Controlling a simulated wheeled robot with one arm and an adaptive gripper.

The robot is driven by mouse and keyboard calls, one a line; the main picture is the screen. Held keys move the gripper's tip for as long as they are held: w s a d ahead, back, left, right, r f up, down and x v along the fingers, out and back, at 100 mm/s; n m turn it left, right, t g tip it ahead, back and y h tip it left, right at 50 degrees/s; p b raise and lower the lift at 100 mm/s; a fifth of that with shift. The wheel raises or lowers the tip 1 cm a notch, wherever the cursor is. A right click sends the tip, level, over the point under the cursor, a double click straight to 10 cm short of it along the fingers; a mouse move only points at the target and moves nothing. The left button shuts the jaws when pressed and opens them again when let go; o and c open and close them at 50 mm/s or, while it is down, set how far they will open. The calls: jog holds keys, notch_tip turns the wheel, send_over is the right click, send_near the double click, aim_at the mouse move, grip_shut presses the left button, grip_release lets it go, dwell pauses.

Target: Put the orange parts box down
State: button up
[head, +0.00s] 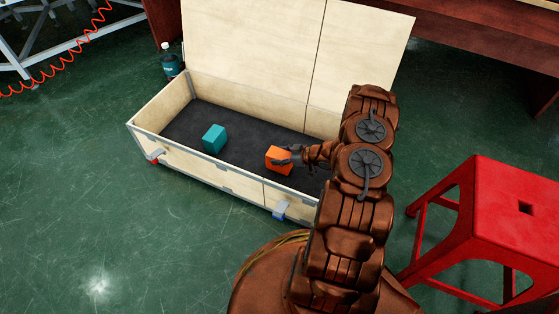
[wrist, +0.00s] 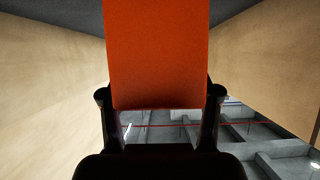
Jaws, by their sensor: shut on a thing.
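The orange parts box (head: 275,159) is in my gripper (head: 289,158), inside or just above the open wooden crate (head: 215,171), toward its right half. In the wrist view the orange box (wrist: 156,55) fills the upper middle, with the dark fingers of my gripper (wrist: 160,105) closed on its two sides. I cannot tell whether the orange box touches the crate's dark floor. A teal box (head: 214,139) stands on that floor to the left, apart from the orange one.
The crate's lid (head: 295,55) stands open at the back. A red stool (head: 490,215) stands on the right. A dark bottle (head: 170,63) is behind the crate's left corner. Bare dark crate floor lies between the two boxes. Green floor is clear at the left.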

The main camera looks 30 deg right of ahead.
jog(key=shift+f, duration=1.1)
jog(key=o, duration=1.4)
jog(key=shift+f, duration=0.1)
jog(key=shift+o, duration=0.2)
